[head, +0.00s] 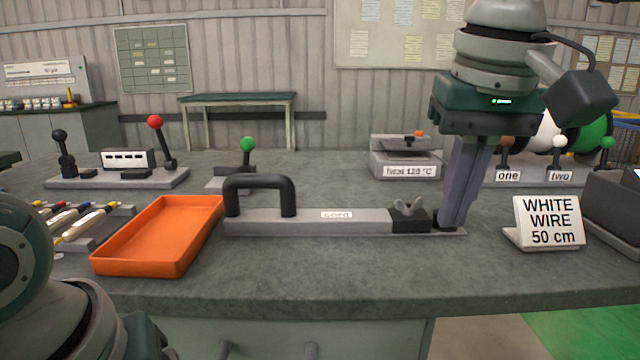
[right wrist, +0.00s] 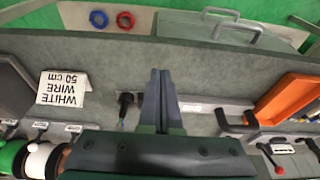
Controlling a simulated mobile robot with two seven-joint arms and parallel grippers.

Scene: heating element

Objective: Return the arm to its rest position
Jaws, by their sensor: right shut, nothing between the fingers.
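My right gripper (head: 448,224) points straight down at the right end of the grey cord fixture, its two fingers together with nothing between them. In the right wrist view the shut fingers (right wrist: 160,75) reach over the bench, close to the fixture. The fixture (head: 310,221) has a black handle (head: 259,183) at its left and a black clamp with a wing nut (head: 408,216) at its right, just left of my fingertips. I cannot tell whether the fingertips touch it. Part of my left arm shows at the lower left; its gripper is out of the picture.
An orange tray (head: 165,262) lies left of the fixture. A white wire sign (head: 549,223) stands to the right, with wire spools (head: 588,136) behind. A heater box (head: 404,158) and lever stations (head: 120,178) stand further back. The front bench strip is clear.

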